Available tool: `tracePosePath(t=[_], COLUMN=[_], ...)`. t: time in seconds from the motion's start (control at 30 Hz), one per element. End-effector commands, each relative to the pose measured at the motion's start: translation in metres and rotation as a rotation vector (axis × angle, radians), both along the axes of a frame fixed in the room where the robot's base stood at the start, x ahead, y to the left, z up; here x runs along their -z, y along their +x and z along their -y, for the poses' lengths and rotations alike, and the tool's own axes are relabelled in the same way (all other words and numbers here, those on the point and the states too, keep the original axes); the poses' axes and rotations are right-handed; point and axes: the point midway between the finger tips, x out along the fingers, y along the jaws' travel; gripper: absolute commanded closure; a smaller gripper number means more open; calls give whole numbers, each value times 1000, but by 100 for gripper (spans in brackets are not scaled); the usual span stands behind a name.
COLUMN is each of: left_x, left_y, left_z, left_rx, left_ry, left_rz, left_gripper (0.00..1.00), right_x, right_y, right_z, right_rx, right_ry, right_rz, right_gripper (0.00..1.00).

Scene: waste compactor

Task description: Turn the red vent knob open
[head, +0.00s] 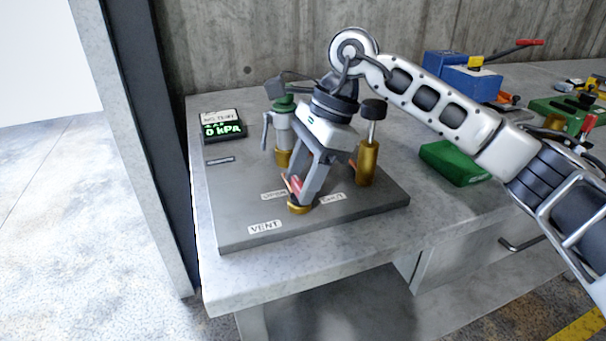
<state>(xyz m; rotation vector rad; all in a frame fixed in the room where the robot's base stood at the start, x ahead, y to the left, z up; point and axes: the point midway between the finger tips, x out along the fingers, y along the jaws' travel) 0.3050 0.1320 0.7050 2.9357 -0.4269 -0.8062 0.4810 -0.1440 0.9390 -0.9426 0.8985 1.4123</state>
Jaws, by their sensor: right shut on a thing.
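The red vent knob (297,187) sits on a brass base (299,207) near the front of a grey panel (234,232), behind a label reading VENT (265,227). My right gripper (300,190) reaches down from above and is shut on the knob. Its fingers hide most of the knob, so I cannot tell which way it is turned. Two small labels lie on either side of the knob; their words are hard to read. My left gripper is not in view.
A gauge display (222,126) reads 0 kPa at the panel's back left. A green-topped valve (283,125) and a brass post with a black cap (368,160) stand behind the knob. A green box (452,165) and blue machine (462,78) are to the right.

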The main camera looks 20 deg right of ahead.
Motion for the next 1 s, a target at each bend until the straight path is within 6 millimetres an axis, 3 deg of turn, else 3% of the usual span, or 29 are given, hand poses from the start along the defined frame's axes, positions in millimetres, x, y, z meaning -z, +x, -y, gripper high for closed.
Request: tracePosePath(t=[0.1, 0.13, 0.2, 0.5, 0.63, 1.0], left_x=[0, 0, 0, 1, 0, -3], left_y=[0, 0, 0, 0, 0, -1], left_z=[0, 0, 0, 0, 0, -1], left_rx=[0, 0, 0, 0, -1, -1], left_ry=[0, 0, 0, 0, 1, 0], left_rz=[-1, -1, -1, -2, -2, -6], left_gripper=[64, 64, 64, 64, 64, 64], right_x=[-2, -2, -2, -1, -11, -89], right_y=[0, 0, 0, 0, 1, 3], right_z=[0, 0, 0, 0, 4, 36], right_rx=[-2, -2, -2, 0, 2, 2], right_ry=[1, 1, 1, 0, -1, 2], right_rz=[5, 5, 4, 2, 4, 7], right_gripper=[77, 52, 33, 33, 33, 33])
